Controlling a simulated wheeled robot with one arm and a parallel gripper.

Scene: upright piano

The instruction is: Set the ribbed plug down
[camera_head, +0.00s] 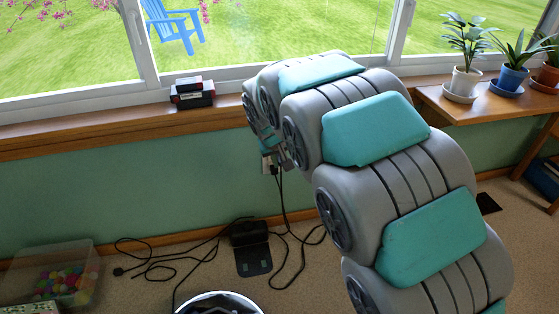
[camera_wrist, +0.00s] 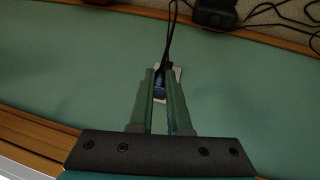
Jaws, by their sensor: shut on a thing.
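My gripper (camera_wrist: 161,80) has its two long green fingers shut on a dark plug (camera_wrist: 160,88), with a black cord (camera_wrist: 172,35) running away from it. Ribs on the plug are too small to make out. The plug is in front of a pale outlet plate (camera_wrist: 178,73) on the green wall; I cannot tell whether it is seated in a socket. In the head view, the outlet (camera_head: 266,163) shows below the sill, with a cord (camera_head: 282,200) hanging to the floor. My arm hides most of the gripper there.
A black adapter box (camera_head: 249,236) and tangled cords lie on the carpet, with a loose cord end (camera_head: 118,271) at left. A clear bin of coloured balls (camera_head: 62,278) stands at lower left. Small dark boxes (camera_head: 192,93) sit on the sill. Potted plants (camera_head: 466,75) stand at right.

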